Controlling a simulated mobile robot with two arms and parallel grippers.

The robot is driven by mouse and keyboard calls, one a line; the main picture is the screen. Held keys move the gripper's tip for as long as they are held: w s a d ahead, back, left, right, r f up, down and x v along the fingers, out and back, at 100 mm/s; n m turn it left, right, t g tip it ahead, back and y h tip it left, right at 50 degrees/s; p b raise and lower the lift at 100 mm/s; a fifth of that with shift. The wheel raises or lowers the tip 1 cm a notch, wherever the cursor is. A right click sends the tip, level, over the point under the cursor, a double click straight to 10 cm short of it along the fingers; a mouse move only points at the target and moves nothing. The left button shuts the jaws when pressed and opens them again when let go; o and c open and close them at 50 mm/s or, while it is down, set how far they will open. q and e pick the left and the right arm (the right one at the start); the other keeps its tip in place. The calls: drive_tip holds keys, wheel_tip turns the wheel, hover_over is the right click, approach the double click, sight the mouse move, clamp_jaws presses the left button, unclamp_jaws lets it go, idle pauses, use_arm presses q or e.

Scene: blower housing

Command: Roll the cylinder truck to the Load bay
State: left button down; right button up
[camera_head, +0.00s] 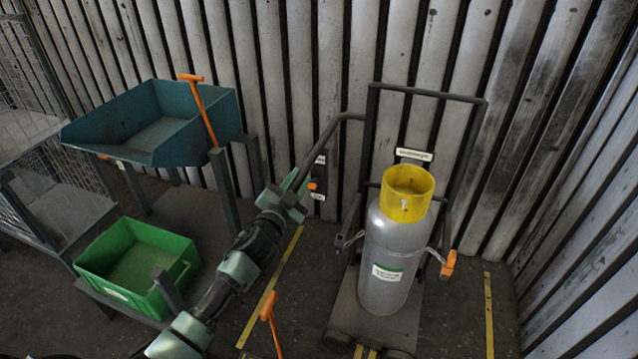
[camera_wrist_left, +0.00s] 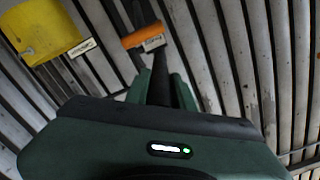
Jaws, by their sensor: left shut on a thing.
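The cylinder truck (camera_head: 347,317) stands upright with a grey gas cylinder (camera_head: 385,260) on its base plate. The cylinder has a yellow cap (camera_head: 407,194), which also shows in the wrist view (camera_wrist_left: 40,30). My left gripper (camera_head: 291,192) is shut on the lower end of a curved dark handle bar (camera_head: 333,124), left of the frame. My right gripper is not in view.
A teal bin (camera_head: 150,115) on a stand and a green crate (camera_head: 137,262) are at the left, beside a wire cage (camera_head: 40,190). An orange-topped lever (camera_head: 268,306) stands at the front. Corrugated walls close the back and right. Some floor right of the truck is clear.

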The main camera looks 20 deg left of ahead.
use_arm(q)
drive_tip(key=a+b, duration=0.3)
drive_tip(key=a, duration=2.5)
drive_tip(key=shift+a, duration=0.2)
drive_tip(key=shift+r, duration=0.1)
drive_tip(key=c, duration=1.2)
unclamp_jaws()
drive_tip(key=s, duration=0.7)
drive_tip(key=shift+s, duration=0.35)
